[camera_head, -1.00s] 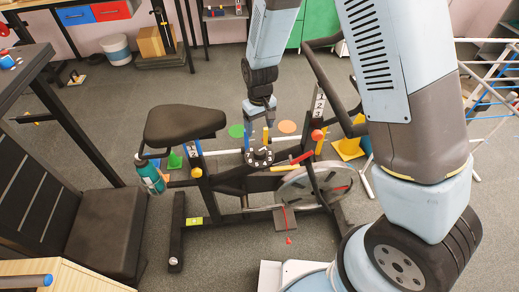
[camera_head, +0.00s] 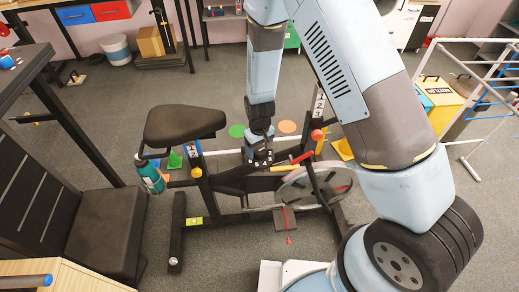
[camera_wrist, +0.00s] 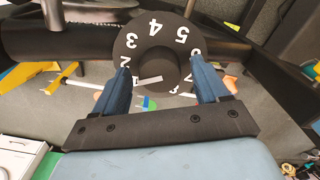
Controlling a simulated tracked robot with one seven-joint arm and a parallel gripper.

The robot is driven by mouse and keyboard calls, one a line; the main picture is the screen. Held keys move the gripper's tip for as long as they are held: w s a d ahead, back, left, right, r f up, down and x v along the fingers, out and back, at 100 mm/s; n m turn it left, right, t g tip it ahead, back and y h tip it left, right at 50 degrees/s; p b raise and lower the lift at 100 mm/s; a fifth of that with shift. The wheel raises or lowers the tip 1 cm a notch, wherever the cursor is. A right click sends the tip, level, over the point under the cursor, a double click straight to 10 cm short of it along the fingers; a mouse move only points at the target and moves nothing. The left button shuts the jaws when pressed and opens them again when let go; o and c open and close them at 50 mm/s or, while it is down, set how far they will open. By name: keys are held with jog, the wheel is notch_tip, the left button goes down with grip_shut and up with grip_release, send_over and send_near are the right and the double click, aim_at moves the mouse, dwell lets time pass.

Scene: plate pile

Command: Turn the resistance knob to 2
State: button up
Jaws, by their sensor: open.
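The resistance knob is on the exercise bike's frame. My gripper (camera_wrist: 161,68) is open, with one blue finger on each side of the dial's lower part. I cannot tell whether they touch it. In the head view my gripper (camera_head: 258,152) is over the knob and mostly hides it.
The bike's black seat (camera_head: 186,124) is left of my gripper, and its flywheel (camera_head: 310,190) is to the right. A red ball-topped lever (camera_head: 316,135) stands close by on the right. A green bottle (camera_head: 150,176) hangs under the seat.

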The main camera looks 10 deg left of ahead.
aim_at(260, 150)
jog(key=shift+f, duration=0.1)
jog(key=shift+c, duration=0.2)
jog(key=c, duration=1)
jog(key=shift+m, duration=1.9)
jog(key=o, duration=1)
jog(key=shift+o, duration=0.2)
notch_tip(260, 150, up, 14)
jog(key=shift+f, duration=0.15)
